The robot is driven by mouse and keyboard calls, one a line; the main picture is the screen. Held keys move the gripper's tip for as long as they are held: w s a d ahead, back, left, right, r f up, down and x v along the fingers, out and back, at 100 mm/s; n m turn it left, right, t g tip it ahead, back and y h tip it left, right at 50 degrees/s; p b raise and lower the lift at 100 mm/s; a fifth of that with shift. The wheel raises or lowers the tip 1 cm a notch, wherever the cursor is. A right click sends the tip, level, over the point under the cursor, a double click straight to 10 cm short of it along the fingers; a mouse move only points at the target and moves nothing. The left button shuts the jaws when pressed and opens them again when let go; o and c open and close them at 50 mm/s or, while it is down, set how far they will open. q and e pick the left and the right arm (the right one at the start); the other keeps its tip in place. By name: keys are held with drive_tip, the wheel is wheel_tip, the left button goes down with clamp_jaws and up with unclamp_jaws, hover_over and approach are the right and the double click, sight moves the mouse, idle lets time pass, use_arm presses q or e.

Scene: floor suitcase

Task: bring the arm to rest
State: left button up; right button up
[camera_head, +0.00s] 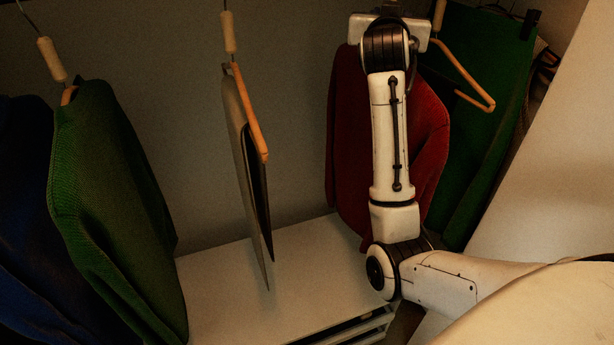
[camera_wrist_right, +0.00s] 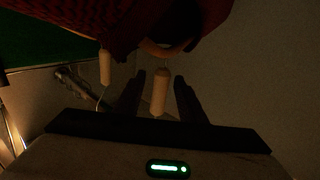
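My right arm (camera_head: 392,140) rises in front of a red garment (camera_head: 348,140) hanging in the closet. Its wrist reaches the top edge of the head view, where the gripper is hidden or cut off. In the right wrist view my right gripper (camera_wrist_right: 160,76) has its two dark fingers apart, one on each side of a pale wooden hanger handle (camera_wrist_right: 160,94). Gaps show between the fingers and the handle. The red garment also shows at the top of that view (camera_wrist_right: 90,18), with its wooden hanger (camera_wrist_right: 166,49). My left gripper is not in view.
Green (camera_head: 110,200) and dark blue (camera_head: 22,230) garments hang at the left. A thin garment (camera_head: 250,180) hangs mid-closet. A green garment (camera_head: 490,90) and an orange hanger (camera_head: 470,75) are right of my arm. A white shelf unit (camera_head: 225,290) stands below.

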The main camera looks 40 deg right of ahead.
drive_tip(key=b+v, duration=0.1)
drive_tip(key=v, duration=0.7)
drive_tip(key=w+a+f+n+t+y, duration=0.1)
drive_tip(key=w+a+f+n+y, duration=0.25)
drive_tip(key=f, duration=0.45)
drive_tip(key=w+a+f+n+t+y, duration=0.1)
drive_tip(key=w+a+f+n+y, duration=0.15)
drive_tip(key=a+f, duration=0.4)
drive_tip(key=s+a+f+n+y, duration=0.1)
drive_tip(key=a+f+n+y, duration=0.15)
drive_tip(key=f, duration=0.65)
drive_tip(key=s+a+f+n+y, duration=0.15)
drive_tip(key=a+f, duration=0.25)
drive_tip(key=f, duration=0.6)
drive_tip(key=s+a+f+g+y, duration=0.1)
drive_tip(key=s+a+f+y, duration=0.1)
drive_tip(key=s+a+f, duration=0.3)
drive_tip(key=s+a+f+n+g+y, duration=0.1)
drive_tip(key=s+a+f, duration=0.4)
drive_tip(key=s+f, duration=0.6)
drive_tip(key=s+a+f+g+y, duration=0.3)
drive_tip(key=s+a+f, duration=0.2)
drive_tip(key=s+f, duration=0.3)
drive_tip(key=shift+s+a+f+n, duration=0.25)
drive_tip(key=shift+s+f+n, duration=0.15)
drive_tip(key=shift+s, duration=0.55)
